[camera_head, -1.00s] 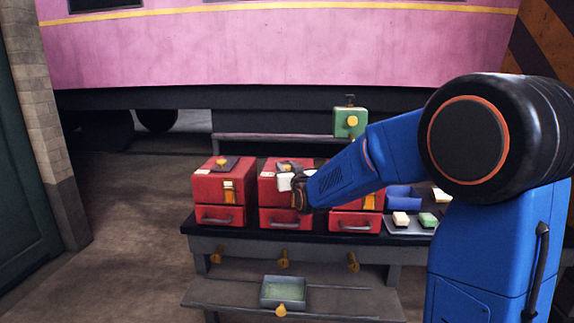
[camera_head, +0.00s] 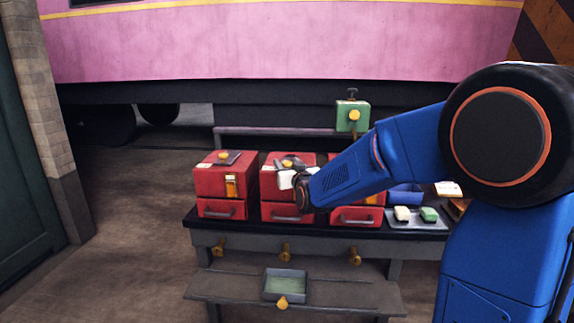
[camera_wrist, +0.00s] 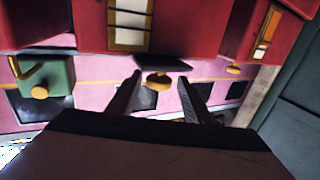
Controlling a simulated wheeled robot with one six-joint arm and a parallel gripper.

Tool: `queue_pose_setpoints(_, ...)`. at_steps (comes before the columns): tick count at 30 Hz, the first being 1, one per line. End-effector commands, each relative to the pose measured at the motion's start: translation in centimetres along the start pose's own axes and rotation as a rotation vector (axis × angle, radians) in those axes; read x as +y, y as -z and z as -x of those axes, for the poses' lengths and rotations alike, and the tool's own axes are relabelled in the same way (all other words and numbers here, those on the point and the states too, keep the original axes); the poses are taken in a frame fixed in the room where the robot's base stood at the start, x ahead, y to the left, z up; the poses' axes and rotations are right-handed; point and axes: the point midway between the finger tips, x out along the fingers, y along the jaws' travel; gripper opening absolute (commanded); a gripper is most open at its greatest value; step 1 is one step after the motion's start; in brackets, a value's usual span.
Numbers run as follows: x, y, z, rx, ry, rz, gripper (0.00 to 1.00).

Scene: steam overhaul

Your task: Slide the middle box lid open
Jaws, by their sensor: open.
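The middle red box (camera_head: 283,190) stands on the dark bench between two similar red boxes. Its lid is a small dark plate (camera_wrist: 166,61) with a round yellow knob (camera_wrist: 157,81); the knob also shows on top of the box in the head view (camera_head: 287,162). My gripper (camera_wrist: 160,78) is open. In the wrist view its two dark fingers are on either side of the knob, with gaps visible. I cannot tell whether they touch the lid. In the head view my gripper (camera_head: 290,176) is at the box's upper front and hides part of it.
The left red box (camera_head: 220,185) is close beside; the right red box (camera_head: 357,214) is partly behind my arm. A green box (camera_head: 353,117) stands behind. A tray (camera_head: 418,223) with small blocks lies at right. A green drawer tray (camera_head: 285,285) is on the lower shelf.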

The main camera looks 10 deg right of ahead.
Motion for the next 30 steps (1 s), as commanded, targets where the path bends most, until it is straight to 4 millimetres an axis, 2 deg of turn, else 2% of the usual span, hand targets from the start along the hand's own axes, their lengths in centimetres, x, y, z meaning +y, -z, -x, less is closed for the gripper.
queue_pose_setpoints(5, 0.0, 0.1, 1.9, 0.001, 0.000, 0.000, 0.46)
queue_pose_setpoints(21, -0.1, 0.1, 10.9, 0.002, 0.001, -0.001, 0.46)
queue_pose_setpoints(30, -0.1, 0.1, 15.2, 0.002, 0.001, 0.000, 0.46)
